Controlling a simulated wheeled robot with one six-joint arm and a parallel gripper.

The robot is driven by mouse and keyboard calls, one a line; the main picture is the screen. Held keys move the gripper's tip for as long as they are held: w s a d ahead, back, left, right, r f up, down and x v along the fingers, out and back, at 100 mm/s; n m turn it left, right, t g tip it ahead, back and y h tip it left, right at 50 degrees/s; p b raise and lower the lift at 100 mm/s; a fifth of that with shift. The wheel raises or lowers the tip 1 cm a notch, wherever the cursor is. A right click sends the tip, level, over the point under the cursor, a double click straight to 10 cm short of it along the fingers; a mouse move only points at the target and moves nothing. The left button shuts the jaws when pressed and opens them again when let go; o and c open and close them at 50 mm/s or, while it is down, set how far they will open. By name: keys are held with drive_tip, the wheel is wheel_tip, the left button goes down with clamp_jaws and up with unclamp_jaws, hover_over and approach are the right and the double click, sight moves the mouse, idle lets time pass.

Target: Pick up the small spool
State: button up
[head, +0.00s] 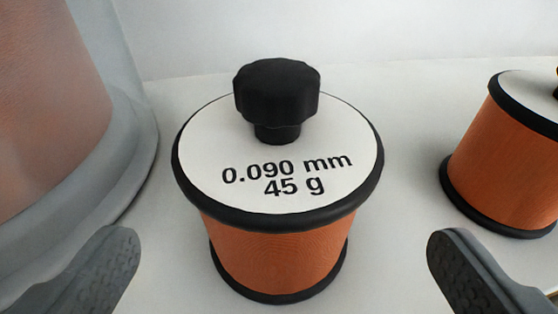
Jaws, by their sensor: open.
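A small spool (278,248) stands upright in the middle of the head view. It has a copper-orange winding, black rims and a white top marked "0.090 mm 45 g". A black knob (277,92) rises from its top. My gripper (284,262) is open and empty. Its two grey fingers show at the lower left and lower right, with the spool between and beyond them in the picture. There is a visible gap on each side, and neither finger appears to touch the spool.
A second orange spool (498,160) with black rims stands at the right, cut off by the picture edge. A large grey, translucent-looking container (130,150) with something orange-brown inside fills the left. The pale surface (405,130) between the spools is clear.

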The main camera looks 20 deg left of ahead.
sight(275, 232)
drive_tip(key=shift+r+x, duration=0.2)
drive_tip(key=shift+x, duration=1.15)
drive_tip(key=shift+r+x, duration=0.15)
drive_tip(key=shift+x, duration=1.25)
drive_tip(key=shift+a, duration=0.15)
drive_tip(key=shift+c, duration=0.2)
drive_tip(key=c, duration=1.4)
drive_tip(key=shift+w+r, duration=0.1)
drive_tip(key=shift+c, duration=1.3)
